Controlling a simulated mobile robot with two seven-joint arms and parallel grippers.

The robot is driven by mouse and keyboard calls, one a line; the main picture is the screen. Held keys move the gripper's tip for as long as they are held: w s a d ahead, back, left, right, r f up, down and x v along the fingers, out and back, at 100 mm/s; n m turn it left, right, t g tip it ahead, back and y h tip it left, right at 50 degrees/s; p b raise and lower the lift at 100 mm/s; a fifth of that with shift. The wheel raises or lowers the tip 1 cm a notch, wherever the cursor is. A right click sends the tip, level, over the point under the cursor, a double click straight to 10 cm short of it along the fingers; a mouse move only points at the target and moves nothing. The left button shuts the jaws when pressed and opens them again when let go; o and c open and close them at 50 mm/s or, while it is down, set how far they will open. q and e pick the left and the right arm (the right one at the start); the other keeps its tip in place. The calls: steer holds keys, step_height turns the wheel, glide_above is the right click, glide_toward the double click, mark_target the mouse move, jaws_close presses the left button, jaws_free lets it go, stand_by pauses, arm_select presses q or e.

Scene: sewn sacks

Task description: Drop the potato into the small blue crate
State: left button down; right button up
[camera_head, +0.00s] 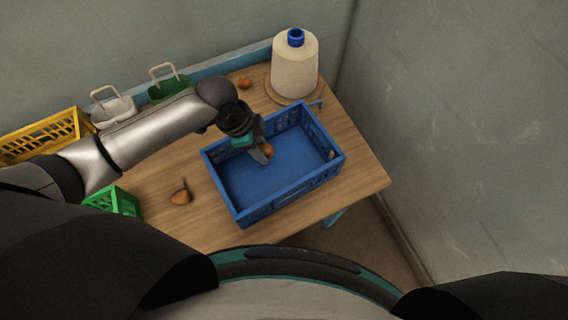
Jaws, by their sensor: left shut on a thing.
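The small blue crate (245,212) stands on the wooden table, open at the top, with slotted walls. My left gripper (264,153) comes in over the crate's upper left wall and points down over its inside. It is shut on a small brown roundish thing, which looks like the potato (268,150). The jaws partly hide the potato. I cannot tell how high it is above the crate floor. The visible crate floor is otherwise bare. My right gripper is out of view.
A brown, stemmed item (181,197) lies left of the crate, and an orange-brown one (245,82) lies behind it. A large spool (295,65) stands at the back right. A yellow crate (45,138), a green crate (117,201) and two small handled containers line the left.

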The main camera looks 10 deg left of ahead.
arm_select(q)
steer(key=shift+c, duration=1.5)
jaws_free()
steer(key=p+v, duration=0.1)
steer(key=v, duration=1.4)
steer(key=shift+a+p, duration=0.2)
steer(key=shift+p, duration=0.1)
steer(key=shift+r, duration=0.15)
